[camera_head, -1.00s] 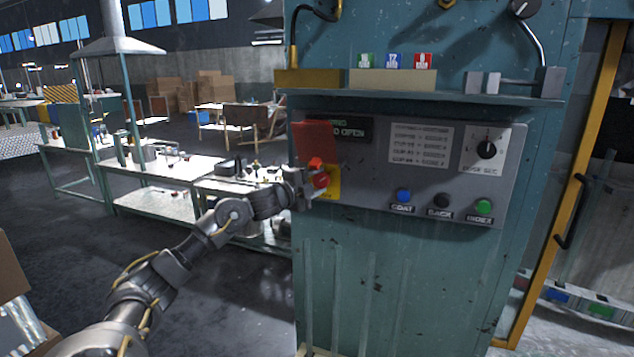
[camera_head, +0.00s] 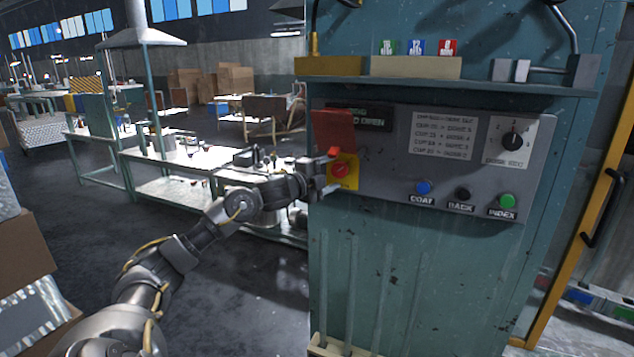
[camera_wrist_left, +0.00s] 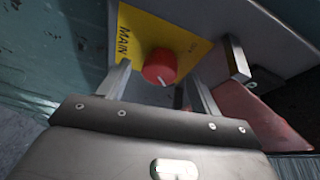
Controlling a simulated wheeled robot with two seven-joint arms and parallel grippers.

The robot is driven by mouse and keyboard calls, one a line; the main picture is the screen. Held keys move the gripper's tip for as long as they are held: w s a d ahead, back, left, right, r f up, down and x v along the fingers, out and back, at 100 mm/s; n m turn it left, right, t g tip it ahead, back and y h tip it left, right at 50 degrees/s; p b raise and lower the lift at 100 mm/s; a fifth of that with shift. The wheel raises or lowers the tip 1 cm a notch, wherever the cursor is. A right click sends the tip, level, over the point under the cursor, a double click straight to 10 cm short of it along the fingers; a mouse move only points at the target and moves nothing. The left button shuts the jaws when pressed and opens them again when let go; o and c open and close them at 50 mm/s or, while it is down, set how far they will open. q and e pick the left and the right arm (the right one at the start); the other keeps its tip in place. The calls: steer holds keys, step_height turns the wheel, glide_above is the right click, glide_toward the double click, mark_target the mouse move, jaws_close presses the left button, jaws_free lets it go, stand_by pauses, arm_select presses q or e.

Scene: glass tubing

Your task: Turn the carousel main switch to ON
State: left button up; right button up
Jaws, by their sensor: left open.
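The main switch is a red round knob (camera_head: 340,170) on a yellow plate (camera_head: 352,183) at the control panel's left end. In the left wrist view the knob (camera_wrist_left: 160,67) shows a short white mark, and the yellow plate (camera_wrist_left: 131,42) reads MAIN; its other lettering is too small to read. My left gripper (camera_head: 333,172) is at the knob from the left. In the wrist view its open fingers (camera_wrist_left: 157,78) stand on either side of the knob, with gaps visible. A red flap (camera_head: 333,130) sits above the knob. My right gripper is not in view.
The grey panel (camera_head: 400,185) also carries a blue button (camera_head: 423,188), a black button (camera_head: 462,194), a green button (camera_head: 507,201) and a black dial (camera_head: 513,141). A shelf (camera_head: 440,84) juts out above. Benches (camera_head: 170,190) stand behind my left arm.

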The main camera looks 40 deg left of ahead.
arm_select(q)
steer(key=s+b, duration=0.4)
steer(key=s, duration=0.4)
steer(key=shift+s+a, duration=0.2)
steer(key=shift+s, duration=0.1)
